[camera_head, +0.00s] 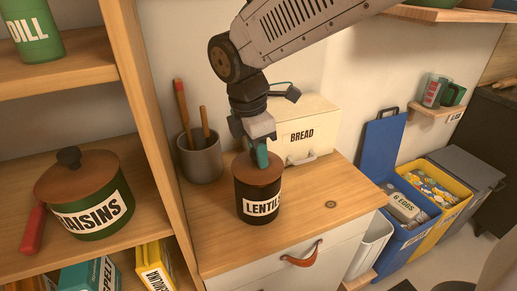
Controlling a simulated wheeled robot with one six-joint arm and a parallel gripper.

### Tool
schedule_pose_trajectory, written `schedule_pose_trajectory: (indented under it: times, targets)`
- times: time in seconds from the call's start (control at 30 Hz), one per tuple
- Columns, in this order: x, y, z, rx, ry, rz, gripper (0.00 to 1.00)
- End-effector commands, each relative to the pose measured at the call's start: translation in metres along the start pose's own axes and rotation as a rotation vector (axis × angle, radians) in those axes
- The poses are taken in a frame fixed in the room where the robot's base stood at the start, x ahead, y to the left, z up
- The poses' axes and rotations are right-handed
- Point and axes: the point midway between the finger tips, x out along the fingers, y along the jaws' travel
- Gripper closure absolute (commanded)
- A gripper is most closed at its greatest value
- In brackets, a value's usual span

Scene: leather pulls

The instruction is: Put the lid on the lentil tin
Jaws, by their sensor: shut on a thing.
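The lentil tin (256,207) is black with a white label reading "LENTIL" and stands upright on the wooden counter top. The brown round lid (245,173) lies over the tin's mouth and looks about level. I cannot tell whether it is fully seated. My gripper (261,158) points down above the lid's middle. It is shut on the lid's teal knob, which is mostly hidden between the fingers.
A cream bread box (318,122) stands behind the tin, and a grey utensil pot (201,160) is at its back left. The shelf upright (152,110) rises at the left. The counter (325,200) is clear right of the tin.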

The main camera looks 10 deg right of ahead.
Motion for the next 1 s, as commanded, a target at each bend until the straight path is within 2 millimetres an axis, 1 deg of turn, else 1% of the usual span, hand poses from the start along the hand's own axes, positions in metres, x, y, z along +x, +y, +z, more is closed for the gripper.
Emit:
schedule_pose_trajectory:
  times: [0.43,0.77,1.0]
  targets:
    - [0.0013,-0.0003,-0.0004,-0.001,0.0,0.0,0.93]
    - [0.0086,-0.0004,-0.0015,-0.001,0.0,-0.001,0.93]
    - [0.0091,-0.0003,-0.0016,0.0,0.0,0.0,0.93]
